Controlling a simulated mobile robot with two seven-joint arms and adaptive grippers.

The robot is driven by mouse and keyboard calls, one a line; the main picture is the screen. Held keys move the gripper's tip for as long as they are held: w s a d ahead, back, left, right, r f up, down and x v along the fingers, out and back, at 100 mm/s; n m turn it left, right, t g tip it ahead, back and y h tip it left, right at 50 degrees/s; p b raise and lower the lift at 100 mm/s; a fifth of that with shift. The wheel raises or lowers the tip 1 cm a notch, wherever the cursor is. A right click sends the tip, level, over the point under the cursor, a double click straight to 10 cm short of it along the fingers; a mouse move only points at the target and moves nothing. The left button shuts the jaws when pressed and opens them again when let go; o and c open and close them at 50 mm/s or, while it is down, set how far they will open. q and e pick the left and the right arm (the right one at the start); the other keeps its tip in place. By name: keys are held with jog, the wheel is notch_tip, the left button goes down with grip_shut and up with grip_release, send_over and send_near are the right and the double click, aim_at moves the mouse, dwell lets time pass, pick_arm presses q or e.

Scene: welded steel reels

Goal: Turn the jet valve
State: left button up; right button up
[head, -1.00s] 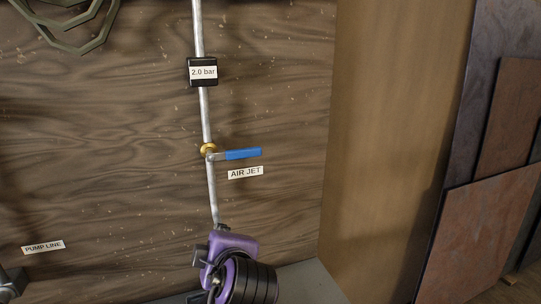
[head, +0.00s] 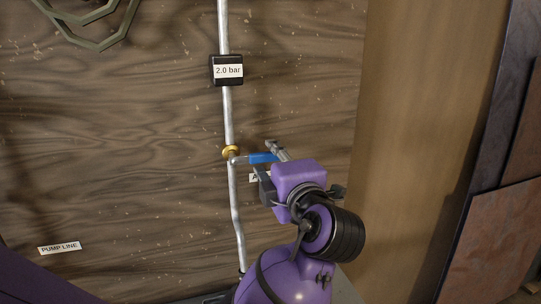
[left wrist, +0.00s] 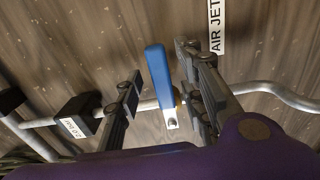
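The jet valve is a brass fitting (head: 231,152) on an upright silver pipe, with a blue lever handle (head: 262,158) pointing right, roughly level. My left gripper (head: 264,156) is up at the handle, with its fingers on either side of it. In the left wrist view the blue handle (left wrist: 158,76) stands between the spread fingers (left wrist: 163,72), with a clear gap to the left finger. The gripper is open. The AIR JET label (left wrist: 216,26) is beside the right finger; in the head view the gripper mostly hides it. My right gripper is not in view.
A black gauge box (head: 227,70) reading 2.0 bar sits on the pipe above the valve. A PUMP LINE label (head: 60,248) is at lower left on the wooden panel. A wooden side wall (head: 400,150) rises to the right, with leaning sheets (head: 490,240) beyond.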

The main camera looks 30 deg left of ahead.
pick_arm(q)
jog(key=shift+x, duration=1)
jog(key=shift+c, duration=0.5)
jog(key=shift+f, duration=0.1)
grip_shut()
